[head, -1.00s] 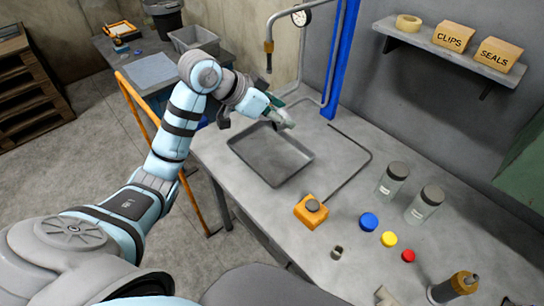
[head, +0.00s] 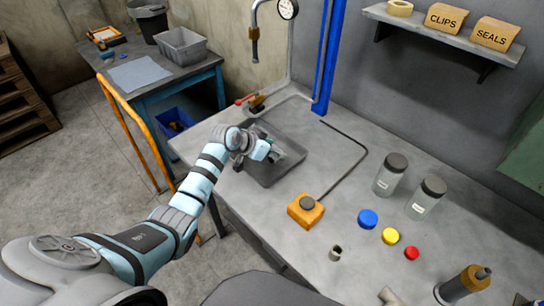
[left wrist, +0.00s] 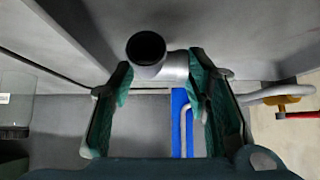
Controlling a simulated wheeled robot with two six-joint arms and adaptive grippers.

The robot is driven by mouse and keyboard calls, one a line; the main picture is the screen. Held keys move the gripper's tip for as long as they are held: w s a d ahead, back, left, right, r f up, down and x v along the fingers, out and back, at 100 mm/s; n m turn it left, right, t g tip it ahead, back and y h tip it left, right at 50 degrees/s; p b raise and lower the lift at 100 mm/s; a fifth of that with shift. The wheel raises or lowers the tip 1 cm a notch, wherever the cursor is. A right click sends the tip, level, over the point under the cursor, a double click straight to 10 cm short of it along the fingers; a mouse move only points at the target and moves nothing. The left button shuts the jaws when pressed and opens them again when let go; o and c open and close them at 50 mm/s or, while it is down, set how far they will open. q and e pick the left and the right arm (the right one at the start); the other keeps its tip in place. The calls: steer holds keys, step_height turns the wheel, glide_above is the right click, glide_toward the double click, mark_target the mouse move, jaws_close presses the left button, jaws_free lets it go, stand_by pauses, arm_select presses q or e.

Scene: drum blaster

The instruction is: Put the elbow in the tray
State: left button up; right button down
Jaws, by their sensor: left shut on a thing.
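The elbow (left wrist: 158,58) is a grey pipe piece with a dark round opening. In the left wrist view it sits between the green finger pads of my left gripper (left wrist: 160,78), which is shut on it. In the head view my left gripper (head: 276,153) is over the shallow grey tray (head: 268,178) on the bench. The gripper covers part of the tray, and the elbow is hard to make out there. I cannot tell whether the elbow touches the tray. My right gripper is not in view.
An orange block with a grey knob (head: 306,210) stands just in front of the tray. Two jars (head: 390,175), coloured caps (head: 368,218) and a small cylinder (head: 336,253) are to the right. A red-handled valve (head: 254,101) and pipe stand behind the tray.

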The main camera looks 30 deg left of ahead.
arm_select(q)
steer(key=shift+f, duration=0.9)
steer(key=shift+f, duration=0.15)
steer(key=o, duration=1.4)
steer(key=shift+o, duration=0.2)
steer(key=shift+s+r, duration=0.1)
steer(key=shift+r, duration=0.25)
steer(key=p+v, duration=0.3)
steer(key=v, duration=0.8)
steer(key=shift+s+r, duration=0.25)
